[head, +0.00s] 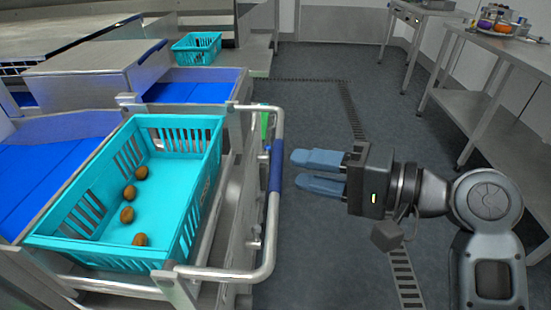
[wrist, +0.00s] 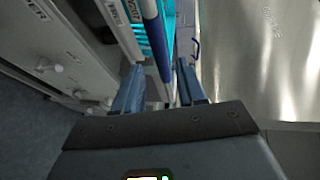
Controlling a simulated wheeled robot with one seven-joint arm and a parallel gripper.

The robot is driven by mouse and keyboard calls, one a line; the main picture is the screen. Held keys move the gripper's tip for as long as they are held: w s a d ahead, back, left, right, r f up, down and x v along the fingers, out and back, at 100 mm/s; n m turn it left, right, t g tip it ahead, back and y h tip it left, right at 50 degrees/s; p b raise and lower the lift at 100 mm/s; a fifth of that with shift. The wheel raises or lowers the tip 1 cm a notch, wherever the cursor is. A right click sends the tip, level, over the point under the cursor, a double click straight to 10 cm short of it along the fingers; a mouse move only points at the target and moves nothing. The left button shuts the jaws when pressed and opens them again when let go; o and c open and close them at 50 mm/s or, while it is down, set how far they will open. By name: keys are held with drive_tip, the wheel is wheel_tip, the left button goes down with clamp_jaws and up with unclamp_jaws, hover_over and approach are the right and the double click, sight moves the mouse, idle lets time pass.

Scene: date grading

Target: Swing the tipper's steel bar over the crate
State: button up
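The tipper's steel bar (head: 268,245) is a U-shaped rail standing out to the right of the crate, with a blue sleeve (head: 276,168) on its long side. The teal slatted crate (head: 203,134) sits upright in the tipper frame, and its top is clear of the bar. Several brown dates (head: 127,215) lie in it. My gripper (head: 296,170) is open and empty, its blue fingers pointing left at the sleeve with a small gap before it. In the wrist view the sleeve (wrist: 154,35) shows beyond and between the two parted fingers (wrist: 160,72).
Blue belts (head: 45,165) lie left of and behind the crate. A second teal crate (head: 196,48) stands at the back. Steel tables (head: 490,100) line the right side. The grey floor (head: 310,100) between is open, with a drain strip.

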drive_tip(key=x, duration=0.7)
drive_tip(key=shift+w+a+p, duration=0.2)
drive_tip(key=shift+a+p, duration=0.1)
drive_tip(key=shift+a, duration=0.05)
drive_tip(key=shift+c, duration=0.3)
clamp_jaws()
